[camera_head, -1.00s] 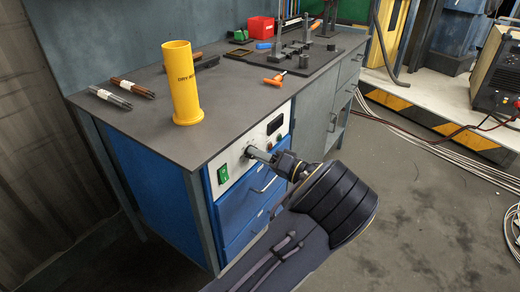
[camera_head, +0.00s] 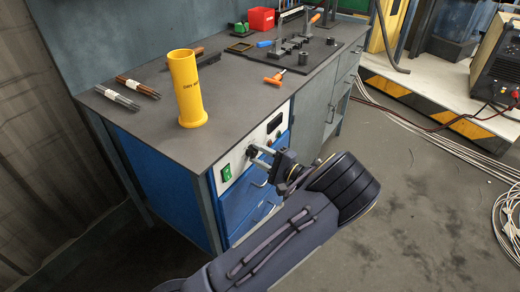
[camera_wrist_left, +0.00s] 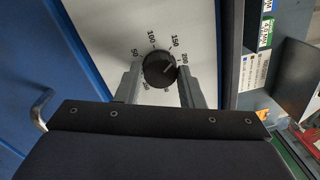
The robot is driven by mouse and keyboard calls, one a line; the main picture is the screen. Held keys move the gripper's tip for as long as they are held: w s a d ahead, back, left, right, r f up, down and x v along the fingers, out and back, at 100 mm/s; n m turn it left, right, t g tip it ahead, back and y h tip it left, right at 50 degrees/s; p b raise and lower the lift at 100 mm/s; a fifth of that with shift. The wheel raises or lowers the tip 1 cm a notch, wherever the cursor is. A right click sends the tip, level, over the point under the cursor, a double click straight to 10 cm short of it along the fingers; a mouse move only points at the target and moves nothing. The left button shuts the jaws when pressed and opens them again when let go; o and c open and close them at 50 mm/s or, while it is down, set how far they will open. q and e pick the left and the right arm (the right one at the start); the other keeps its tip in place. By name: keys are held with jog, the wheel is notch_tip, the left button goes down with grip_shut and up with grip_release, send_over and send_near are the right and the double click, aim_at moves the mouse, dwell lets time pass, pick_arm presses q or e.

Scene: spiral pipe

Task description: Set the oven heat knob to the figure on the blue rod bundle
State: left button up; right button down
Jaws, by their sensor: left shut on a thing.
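The dark round heat knob (camera_wrist_left: 159,69) sits on the oven's white panel (camera_wrist_left: 205,25). Its pale mark points up-right, between the printed 150 and 200, nearer 200. My left gripper (camera_wrist_left: 160,84) is shut on the knob, with one finger on each side. In the head view my left gripper (camera_head: 257,154) reaches the panel from the right. A bundle of grey-blue rods (camera_head: 118,97) with a white label lies at the bench's left. A bundle of brown rods (camera_head: 138,87) lies beside it. The labels are too small to read. My right gripper is out of view.
A yellow tube (camera_head: 186,90) stands on the bench (camera_head: 235,95) above the panel. A green switch (camera_head: 226,173) is left of the knob. An orange-handled tool (camera_head: 274,80) and a red bin (camera_head: 261,19) are farther back.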

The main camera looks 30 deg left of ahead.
pick_arm(q)
jog(key=m+p, duration=0.2)
jog(key=m, duration=0.2)
jog(key=shift+r, duration=0.15)
jog(key=shift+m+t+p, duration=0.3)
jog(key=shift+m+p, duration=0.9)
jog(key=shift+m, duration=0.6)
jog(key=shift+f, duration=0.2)
jog(key=o, duration=1)
jog(key=d, duration=0.5)
jog(key=s+d, duration=0.1)
jog(key=d, duration=0.1)
jog(key=shift+d+f, duration=0.15)
jog(key=shift+d, duration=0.25)
